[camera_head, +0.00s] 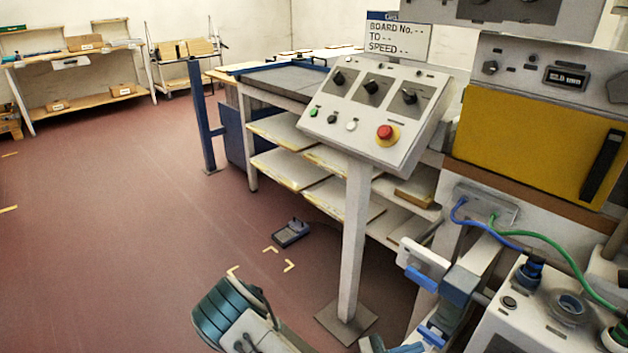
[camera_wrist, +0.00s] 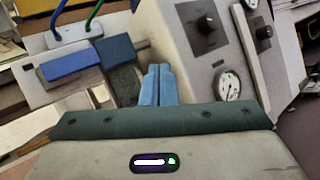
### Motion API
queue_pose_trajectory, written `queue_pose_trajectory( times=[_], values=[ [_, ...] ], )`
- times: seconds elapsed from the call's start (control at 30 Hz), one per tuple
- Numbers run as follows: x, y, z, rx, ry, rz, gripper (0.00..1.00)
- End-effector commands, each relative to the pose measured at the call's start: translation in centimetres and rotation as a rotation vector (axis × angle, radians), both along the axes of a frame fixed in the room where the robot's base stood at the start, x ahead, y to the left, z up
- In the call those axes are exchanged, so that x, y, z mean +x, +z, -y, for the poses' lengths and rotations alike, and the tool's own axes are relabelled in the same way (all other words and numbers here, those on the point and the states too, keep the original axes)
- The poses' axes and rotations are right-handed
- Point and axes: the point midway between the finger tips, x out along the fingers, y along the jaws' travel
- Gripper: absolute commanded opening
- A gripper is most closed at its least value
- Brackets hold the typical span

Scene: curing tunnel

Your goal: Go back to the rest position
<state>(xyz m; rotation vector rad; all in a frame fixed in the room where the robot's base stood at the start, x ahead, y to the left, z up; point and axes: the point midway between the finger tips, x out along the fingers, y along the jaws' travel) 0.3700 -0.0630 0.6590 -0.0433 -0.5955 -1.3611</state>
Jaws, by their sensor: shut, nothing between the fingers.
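My gripper (camera_wrist: 158,85) shows in the wrist view, with its two light blue fingers together and nothing between them. The fingers point at a grey panel box (camera_wrist: 200,50) with a black knob and a round gauge, and a blue block (camera_wrist: 70,63) on a pale bracket is to their left. I cannot tell the gap between the fingertips and these things. In the head view, part of my arm with a teal joint shows at the bottom; I cannot make out the fingers clearly there.
A control console (camera_head: 375,110) with a red button stands on a post (camera_head: 355,240). A yellow-fronted machine (camera_head: 535,140) is at the right, with a blue cable (camera_head: 460,207) and a green cable (camera_head: 550,245) below. A foot pedal (camera_head: 291,233) lies on the floor. The left floor (camera_head: 100,220) is clear.

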Motion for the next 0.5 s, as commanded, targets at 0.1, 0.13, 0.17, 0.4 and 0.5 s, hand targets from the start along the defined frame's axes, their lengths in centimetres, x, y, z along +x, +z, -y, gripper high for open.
queue_pose_trajectory(
  times=[0.1, 0.13, 0.17, 0.4, 0.5],
  values=[
    [-1.2, 2.4, 0.4, 0.146, -0.128, 0.058, 0.0],
    [-1.6, 2.8, 0.4, 0.182, -0.157, 0.072, 0.0],
    [-1.8, 3.2, 0.5, 0.217, -0.186, 0.087, 0.0],
    [-4.0, 6.7, 0.1, 0.497, -0.398, 0.21, 0.0],
    [-4.7, 8.2, -0.3, 0.615, -0.474, 0.265, 0.0]
  ],
)
